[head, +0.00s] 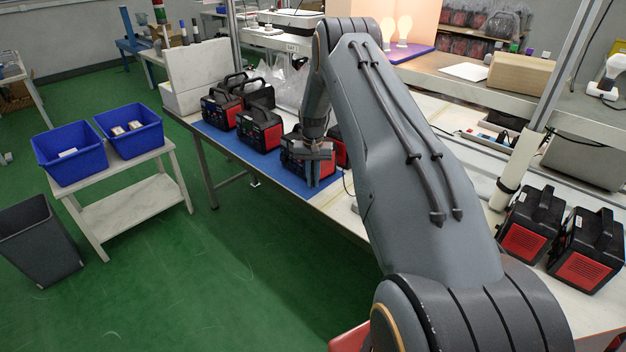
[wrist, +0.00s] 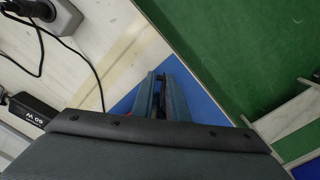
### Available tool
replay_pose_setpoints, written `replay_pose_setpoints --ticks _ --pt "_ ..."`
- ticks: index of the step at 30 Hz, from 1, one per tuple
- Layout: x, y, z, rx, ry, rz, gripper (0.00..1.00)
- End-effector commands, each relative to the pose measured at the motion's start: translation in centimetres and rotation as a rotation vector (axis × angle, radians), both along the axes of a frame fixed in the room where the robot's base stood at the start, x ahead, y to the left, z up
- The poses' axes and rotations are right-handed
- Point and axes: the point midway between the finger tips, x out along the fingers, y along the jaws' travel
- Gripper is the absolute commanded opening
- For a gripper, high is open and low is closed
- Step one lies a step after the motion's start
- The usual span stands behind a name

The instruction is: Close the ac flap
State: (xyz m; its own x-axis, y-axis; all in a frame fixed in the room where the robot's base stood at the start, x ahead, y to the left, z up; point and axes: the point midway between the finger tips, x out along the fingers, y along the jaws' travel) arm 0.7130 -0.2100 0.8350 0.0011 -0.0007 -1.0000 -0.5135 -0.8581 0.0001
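My gripper (head: 318,182) points down at the front right of the blue mat (head: 226,141), in front of a black and red power station (head: 294,160). The gripper and arm cover part of this station, and no ac flap can be made out. In the wrist view, the two grey fingers (wrist: 162,92) are close together over the blue mat, with only a dark strip between them and nothing seen held. Only a sliver of red shows beside the fingers there. I cannot tell whether the fingers touch the station.
Several more power stations (head: 259,130) stand on the mat to the left. Two others (head: 583,250) stand on the bench at right. A black cable and adapter (wrist: 34,109) lie near my gripper. Green floor (head: 235,260) is open in front of the bench.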

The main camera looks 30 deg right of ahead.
Motion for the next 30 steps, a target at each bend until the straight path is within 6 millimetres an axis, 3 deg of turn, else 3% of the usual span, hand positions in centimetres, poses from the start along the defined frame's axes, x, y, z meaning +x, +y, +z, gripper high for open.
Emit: replay_pose_setpoints --ticks 2,23,30 --pt "0.0 0.0 0.01 0.0 0.0 0.0 0.0" --pt "0.08 0.07 0.02 0.0 -0.001 -0.024 0.0" --pt "0.29 0.43 -0.14 0.0 0.0 -0.112 0.0"
